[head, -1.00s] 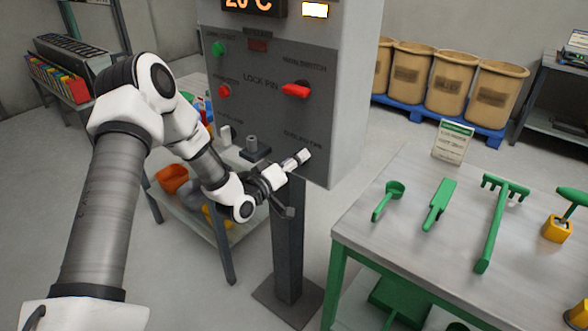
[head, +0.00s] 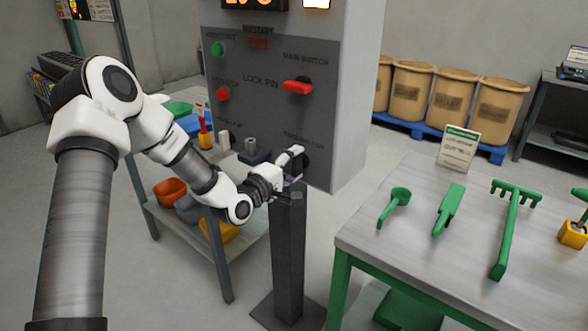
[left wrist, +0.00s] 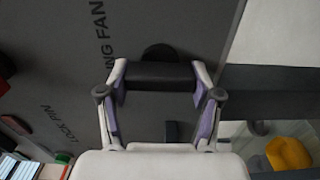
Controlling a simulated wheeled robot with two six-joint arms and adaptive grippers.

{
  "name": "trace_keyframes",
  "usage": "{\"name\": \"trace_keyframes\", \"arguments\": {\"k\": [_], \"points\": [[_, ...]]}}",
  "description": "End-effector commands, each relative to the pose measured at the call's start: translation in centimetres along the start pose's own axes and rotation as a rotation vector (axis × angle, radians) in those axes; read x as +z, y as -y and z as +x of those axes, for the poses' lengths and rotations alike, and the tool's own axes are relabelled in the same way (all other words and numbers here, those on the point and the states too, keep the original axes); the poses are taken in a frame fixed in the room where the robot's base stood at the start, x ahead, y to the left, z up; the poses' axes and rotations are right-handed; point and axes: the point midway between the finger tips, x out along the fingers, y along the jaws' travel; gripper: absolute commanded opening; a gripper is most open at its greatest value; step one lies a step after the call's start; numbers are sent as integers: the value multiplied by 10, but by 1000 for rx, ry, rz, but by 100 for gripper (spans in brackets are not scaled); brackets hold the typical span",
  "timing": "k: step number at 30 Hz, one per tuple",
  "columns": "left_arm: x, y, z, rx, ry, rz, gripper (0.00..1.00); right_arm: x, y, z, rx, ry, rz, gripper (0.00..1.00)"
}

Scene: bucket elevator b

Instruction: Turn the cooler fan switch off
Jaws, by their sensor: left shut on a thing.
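The cooler fan switch is a black handle (left wrist: 160,76) on the grey control panel (left wrist: 60,60), under lettering that ends in "NG FAN". In the head view the switch is a dark knob at the panel's lower right, mostly hidden by my gripper. My left gripper (head: 291,170) is at the panel there, just above the post. In the left wrist view my left gripper (left wrist: 160,105) has its purple-padded fingers on both ends of the black handle and is shut on it. My right gripper is not in view.
The panel also carries a red main switch (head: 298,86), a green button (head: 218,49) and a red button (head: 222,94). A grey post (head: 289,240) stands below. A table with green tools (head: 440,211) is at the right, and a side table with bins is at the left.

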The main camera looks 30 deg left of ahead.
Motion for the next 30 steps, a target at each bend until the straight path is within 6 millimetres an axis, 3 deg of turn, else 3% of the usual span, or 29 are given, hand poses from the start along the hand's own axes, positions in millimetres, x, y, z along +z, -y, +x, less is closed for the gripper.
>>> {"name": "trace_keyframes", "arguments": {"k": [17, 18, 19, 20, 30], "points": [[0, 0, 0, 1, 1, -37, 30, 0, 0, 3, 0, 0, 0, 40], [0, 0, 0, 1, 1, -37, 75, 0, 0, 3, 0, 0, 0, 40], [0, 0, 0, 1, 1, -37, 85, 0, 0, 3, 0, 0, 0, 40], [0, 0, 0, 1, 1, -36, 90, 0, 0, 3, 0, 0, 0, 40], [0, 0, -2, 0, -1, -37, 90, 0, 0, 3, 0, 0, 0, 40]]}}
